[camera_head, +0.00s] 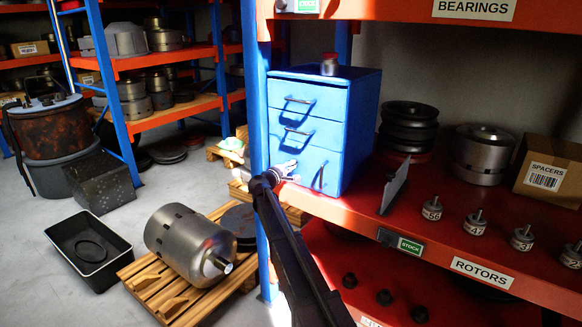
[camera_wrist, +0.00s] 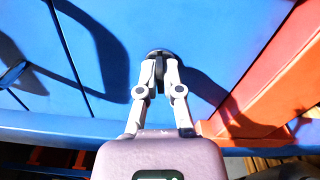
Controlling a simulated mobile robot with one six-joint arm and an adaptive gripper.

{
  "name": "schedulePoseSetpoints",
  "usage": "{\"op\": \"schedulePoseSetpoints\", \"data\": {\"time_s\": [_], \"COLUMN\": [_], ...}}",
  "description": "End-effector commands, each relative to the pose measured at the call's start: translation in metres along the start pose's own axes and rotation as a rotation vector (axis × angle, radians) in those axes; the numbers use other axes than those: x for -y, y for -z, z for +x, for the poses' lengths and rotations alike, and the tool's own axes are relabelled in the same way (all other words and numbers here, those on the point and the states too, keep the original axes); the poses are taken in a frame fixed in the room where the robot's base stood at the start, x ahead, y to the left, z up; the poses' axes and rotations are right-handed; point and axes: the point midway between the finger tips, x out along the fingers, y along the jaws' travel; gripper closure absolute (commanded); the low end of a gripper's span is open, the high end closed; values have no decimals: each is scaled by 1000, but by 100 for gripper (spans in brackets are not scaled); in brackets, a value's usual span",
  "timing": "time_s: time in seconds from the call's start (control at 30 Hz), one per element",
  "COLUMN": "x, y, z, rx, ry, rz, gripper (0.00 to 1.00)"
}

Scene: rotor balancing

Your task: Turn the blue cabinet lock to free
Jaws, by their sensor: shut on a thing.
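The blue cabinet (camera_head: 362,120) stands on the red shelf at its left end, with two drawers above a lower front panel. My gripper (camera_head: 287,172) is at the lower left of the cabinet's front. In the wrist view, my gripper (camera_wrist: 160,72) is shut on a small dark round lock (camera_wrist: 158,52) on the blue cabinet face (camera_wrist: 225,35). The fingers hide most of the lock, so I cannot tell which way it is turned. In the head view the lock is hidden behind my gripper.
A blue rack post (camera_head: 253,100) stands close left of the cabinet. Drawer handles (camera_head: 298,101) stick out above my gripper. A grey plate (camera_head: 395,184) stands right of the cabinet, with several small rotors beyond. A small jar (camera_head: 329,64) sits on top.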

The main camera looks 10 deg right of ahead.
Motion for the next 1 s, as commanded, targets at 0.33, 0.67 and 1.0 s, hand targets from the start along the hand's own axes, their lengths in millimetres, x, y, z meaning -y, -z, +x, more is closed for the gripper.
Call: {"op": "schedulePoseSetpoints", "data": {"time_s": [0.33, 0.67, 1.0], "x": [0, 0, 0], "y": [1, 1, 0], "z": [0, 0, 0], "rx": [-2, -2, -1], "ry": [-1, 0, 0], "rz": [184, 219, 218], "gripper": [100, 100, 57]}}
